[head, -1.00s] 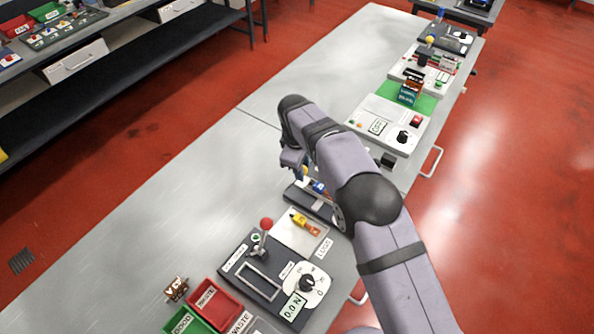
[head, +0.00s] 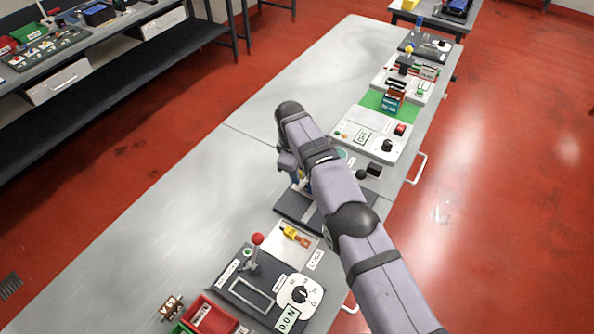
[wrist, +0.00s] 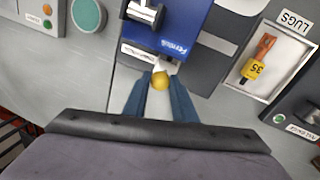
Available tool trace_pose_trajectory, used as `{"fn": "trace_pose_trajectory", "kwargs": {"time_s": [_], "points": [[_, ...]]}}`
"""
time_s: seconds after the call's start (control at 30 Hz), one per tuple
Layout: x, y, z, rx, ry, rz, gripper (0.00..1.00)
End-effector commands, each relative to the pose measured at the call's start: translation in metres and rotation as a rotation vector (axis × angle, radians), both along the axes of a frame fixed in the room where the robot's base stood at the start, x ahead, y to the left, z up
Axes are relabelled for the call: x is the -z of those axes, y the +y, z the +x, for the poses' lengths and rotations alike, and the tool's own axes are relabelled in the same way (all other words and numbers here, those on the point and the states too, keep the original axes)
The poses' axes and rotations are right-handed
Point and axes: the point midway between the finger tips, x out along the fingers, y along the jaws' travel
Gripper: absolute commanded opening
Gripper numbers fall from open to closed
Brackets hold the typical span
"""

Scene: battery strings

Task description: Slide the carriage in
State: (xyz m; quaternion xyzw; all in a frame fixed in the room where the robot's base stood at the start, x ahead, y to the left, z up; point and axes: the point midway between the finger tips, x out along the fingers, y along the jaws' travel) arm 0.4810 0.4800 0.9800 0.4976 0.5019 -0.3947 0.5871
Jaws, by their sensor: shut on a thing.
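The blue carriage (wrist: 178,28) carries printed lettering and a metal cylinder on top in the wrist view. It sits on a dark base with a pale strip (wrist: 218,44). A yellow round knob (wrist: 160,81) is at the carriage's near edge. My gripper (wrist: 160,88) is shut on this knob, a blue-grey finger on each side. In the head view the dark base (head: 290,205) shows beside my arm, with only a bit of blue visible by my gripper. My arm hides most of the carriage there, so how far along the base it sits is unclear.
A white LUGS tray (wrist: 292,62) with a yellow-orange lug lies to the right in the wrist view. A red-knobbed lever (head: 257,239) stands near the dial unit. The bench's left side is clear.

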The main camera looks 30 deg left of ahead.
Motion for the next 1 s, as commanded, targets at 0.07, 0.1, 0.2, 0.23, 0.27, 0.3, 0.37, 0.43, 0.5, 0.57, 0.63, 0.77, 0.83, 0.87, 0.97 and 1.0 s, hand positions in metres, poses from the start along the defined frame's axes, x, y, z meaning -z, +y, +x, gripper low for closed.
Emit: {"fn": "trace_pose_trajectory", "kwargs": {"time_s": [0.07, 0.1, 0.2, 0.23, 0.27, 0.3, 0.37, 0.43, 0.5, 0.57, 0.63, 0.77, 0.83, 0.87, 0.97, 1.0], "points": [[-0.004, 0.002, 0.004, 0.001, -0.013, 0.011, 0.29], [-0.004, 0.002, 0.005, 0.001, -0.013, 0.011, 0.39], [-0.003, 0.001, 0.004, 0.002, -0.010, 0.009, 0.43], [-0.003, 0.001, 0.004, 0.001, -0.010, 0.007, 0.43], [-0.003, 0.001, 0.003, 0.001, -0.010, 0.007, 0.43], [-0.003, 0.001, 0.003, 0.001, -0.009, 0.006, 0.43], [-0.002, 0.000, 0.003, 0.001, -0.008, 0.005, 0.43], [-0.002, 0.000, 0.003, 0.001, -0.007, 0.005, 0.43], [-0.003, 0.000, 0.002, 0.001, -0.007, 0.005, 0.43], [-0.005, 0.000, 0.002, 0.001, -0.007, 0.005, 0.43], [-0.009, 0.000, 0.001, 0.001, -0.007, 0.005, 0.43], [-0.018, 0.000, 0.000, 0.001, -0.007, 0.005, 0.43], [-0.024, -0.001, -0.002, 0.001, -0.008, 0.006, 0.43], [-0.027, -0.001, -0.002, 0.001, -0.009, 0.006, 0.43], [-0.043, -0.001, -0.005, 0.002, -0.010, 0.009, 0.43], [-0.048, -0.001, -0.006, 0.002, -0.010, 0.009, 0.43]]}}
